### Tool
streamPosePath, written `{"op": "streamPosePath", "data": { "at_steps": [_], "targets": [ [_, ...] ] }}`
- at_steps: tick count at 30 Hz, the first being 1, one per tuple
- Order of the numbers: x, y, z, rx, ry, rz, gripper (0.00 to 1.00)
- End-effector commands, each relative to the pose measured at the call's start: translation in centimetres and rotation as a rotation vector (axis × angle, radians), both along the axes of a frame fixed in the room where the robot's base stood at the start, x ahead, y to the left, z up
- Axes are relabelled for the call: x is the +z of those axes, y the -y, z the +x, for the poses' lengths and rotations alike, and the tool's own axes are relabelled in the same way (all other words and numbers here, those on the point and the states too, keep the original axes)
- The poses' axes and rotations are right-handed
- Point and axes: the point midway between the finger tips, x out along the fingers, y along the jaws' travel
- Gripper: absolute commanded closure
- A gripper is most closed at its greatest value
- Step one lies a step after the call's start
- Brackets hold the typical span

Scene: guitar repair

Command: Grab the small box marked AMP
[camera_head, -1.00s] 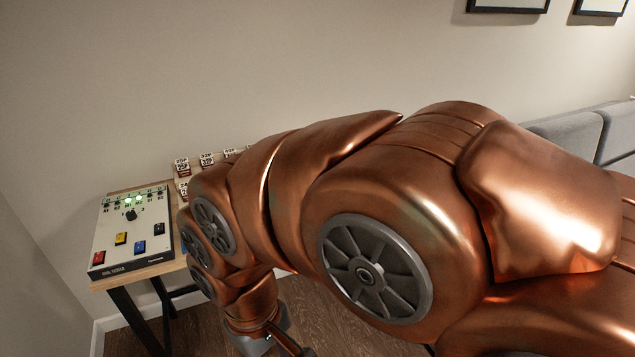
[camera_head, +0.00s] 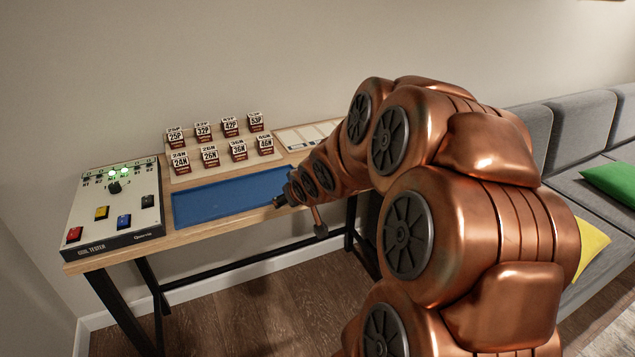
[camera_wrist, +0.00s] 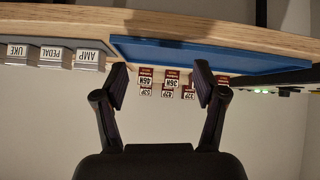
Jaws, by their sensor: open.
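The AMP lettering shows upside down in the wrist view on a pale face (camera_wrist: 88,58) at the left. It is the nearest of three such faces, beside PEDAL and UKE, on a grey holder along the table edge. I cannot tell how deep it is. In the head view no AMP marking is readable. My gripper (camera_wrist: 160,78) is open and empty, with its fingers apart; AMP lies left of the left finger. Small number boxes (camera_wrist: 172,80) show in the background between the fingers.
The wooden table (camera_head: 225,229) holds a blue mat (camera_head: 225,198), a tester box (camera_head: 113,212) with coloured switches at the left, and two rows of number boxes (camera_head: 210,155). A pale divided tray (camera_head: 305,137) lies at the back right. A grey sofa (camera_head: 590,130) stands right.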

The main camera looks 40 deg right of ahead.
Motion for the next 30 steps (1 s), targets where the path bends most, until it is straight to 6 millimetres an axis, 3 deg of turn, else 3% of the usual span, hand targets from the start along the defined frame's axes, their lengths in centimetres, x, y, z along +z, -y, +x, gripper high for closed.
{"op": "streamPosePath", "data": {
  "at_steps": [1, 3, 8, 13, 18, 22, 30],
  "targets": [
    [-2.1, 2.0, 0.7, -0.011, 0.059, -0.006, 0.29],
    [-2.7, 4.4, 1.8, -0.013, 0.156, -0.019, 0.29],
    [-3.6, 9.5, 2.9, -0.014, 0.381, -0.049, 0.29],
    [-3.7, 13.5, 2.2, -0.011, 0.588, -0.075, 0.29],
    [-3.0, 15.5, 1.1, -0.005, 0.719, -0.094, 0.29],
    [-2.7, 16.0, 0.9, -0.001, 0.76, -0.1, 0.29],
    [-2.5, 16.6, 2.7, 0.001, 0.763, -0.102, 0.29]
  ]
}}
